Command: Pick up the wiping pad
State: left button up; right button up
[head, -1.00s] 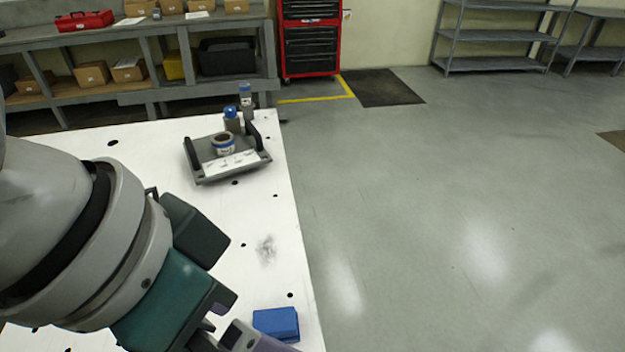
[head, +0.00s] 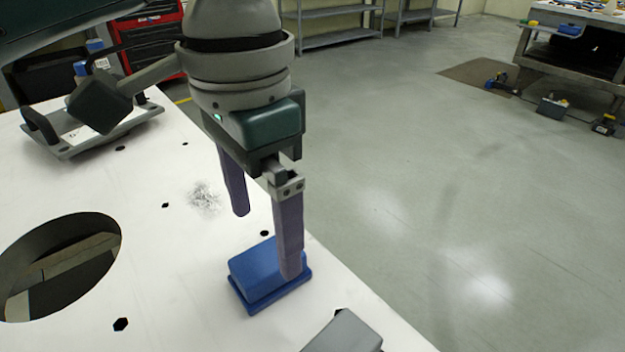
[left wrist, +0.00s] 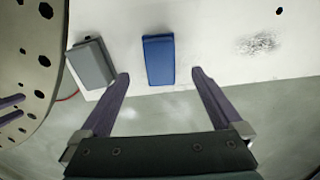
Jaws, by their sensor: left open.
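The wiping pad is a blue block (head: 262,272) on a slightly wider blue base. It lies on the white tabletop near its right edge in the head view. In the left wrist view the blue pad (left wrist: 159,60) shows ahead of and between the fingertips. My left gripper (head: 264,245) is open, its two purple fingers pointing down; it also shows in the left wrist view (left wrist: 160,76). In the head view one finger overlaps the pad's right part; I cannot tell whether it touches. Nothing is between the fingers. My right gripper is not visible.
The white table (head: 180,250) has a large round hole and several small holes. A grey block (head: 345,335) lies near the pad at the table edge. A dark smudge (head: 204,196) marks the surface. A grey tray (head: 60,150) with handles stands at the far left.

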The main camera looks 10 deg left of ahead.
aim_at(266, 256)
pick_arm(q)
notch_tip(266, 256, down, 6)
dwell(0.4)
jog(key=shift+c, duration=0.4)
jog(key=c, duration=1.4)
jog(key=shift+r, duration=0.15)
notch_tip(266, 256, up, 20)
jog(key=p, duration=0.2)
jog(key=shift+p, duration=0.4)
